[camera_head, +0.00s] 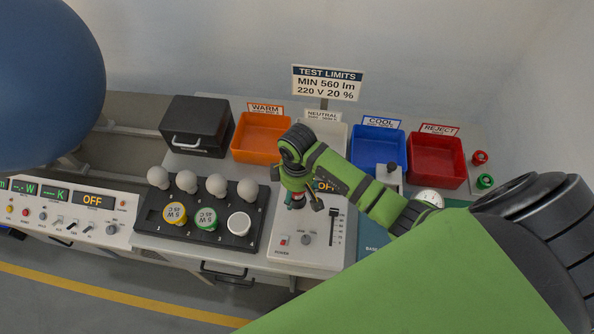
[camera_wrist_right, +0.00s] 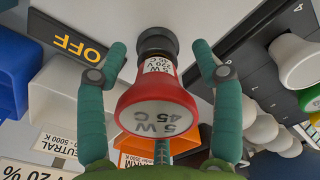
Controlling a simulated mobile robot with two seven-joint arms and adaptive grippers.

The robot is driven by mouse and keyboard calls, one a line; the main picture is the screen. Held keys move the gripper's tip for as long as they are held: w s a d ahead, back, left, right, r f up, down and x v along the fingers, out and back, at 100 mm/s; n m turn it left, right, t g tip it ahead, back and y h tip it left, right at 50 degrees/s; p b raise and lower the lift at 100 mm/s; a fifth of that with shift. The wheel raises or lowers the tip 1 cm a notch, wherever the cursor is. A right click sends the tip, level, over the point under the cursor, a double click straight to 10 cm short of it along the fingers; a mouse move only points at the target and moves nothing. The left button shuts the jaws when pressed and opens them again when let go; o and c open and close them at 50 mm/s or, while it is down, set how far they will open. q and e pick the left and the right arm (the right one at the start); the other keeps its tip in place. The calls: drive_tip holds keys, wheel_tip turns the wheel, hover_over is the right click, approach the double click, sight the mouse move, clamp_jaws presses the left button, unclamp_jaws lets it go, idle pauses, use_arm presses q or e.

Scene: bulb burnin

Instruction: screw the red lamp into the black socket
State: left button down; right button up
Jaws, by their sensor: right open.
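The red lamp (camera_wrist_right: 157,100), with a white face marked 5 W 45 C, is in the middle of the right wrist view. Its narrow end meets the black socket (camera_wrist_right: 157,41), roughly in line with it; how deep it sits cannot be seen. My right gripper (camera_wrist_right: 160,62) is open, with one green finger on each side of the lamp and gaps between. In the head view my right gripper (camera_head: 299,197) points down over the white panel and mostly hides the lamp and socket. My left gripper is not in view.
A black rack (camera_head: 177,238) with several lamps stands left of the panel (camera_head: 290,256). Orange (camera_head: 262,153), white, blue (camera_head: 378,166) and red (camera_head: 437,180) bins line the back. A large blue sphere (camera_head: 45,80) fills the upper left.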

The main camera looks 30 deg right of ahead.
drive_tip(key=n, duration=0.5)
drive_tip(key=shift+w+d+n, duration=0.1)
drive_tip(key=shift+d+n, duration=0.05)
drive_tip(key=shift+n, duration=0.25)
drive_tip(key=n, duration=0.2)
drive_tip(key=n+b, duration=0.1)
drive_tip(key=n, duration=0.2)
drive_tip(key=shift+d+f+n, duration=0.1)
drive_tip(key=shift+d+n, duration=0.1)
drive_tip(key=shift+n, duration=0.1)
drive_tip(key=n+b, duration=0.1)
drive_tip(key=n, duration=0.4)
drive_tip(key=shift+w+n+b, duration=0.1)
drive_tip(key=shift+n+b, duration=0.2)
drive_tip(key=shift+b, duration=0.1)
drive_tip(key=n+b, duration=0.1)
drive_tip(key=n, duration=0.3)
drive_tip(key=shift+d+n+b, duration=0.15)
drive_tip(key=shift+n+b, duration=0.15)
drive_tip(key=shift+n, duration=0.5)
drive_tip(key=shift+w, duration=0.15)
drive_tip(key=c, duration=1)
drive_tip(key=shift+c, duration=0.3)
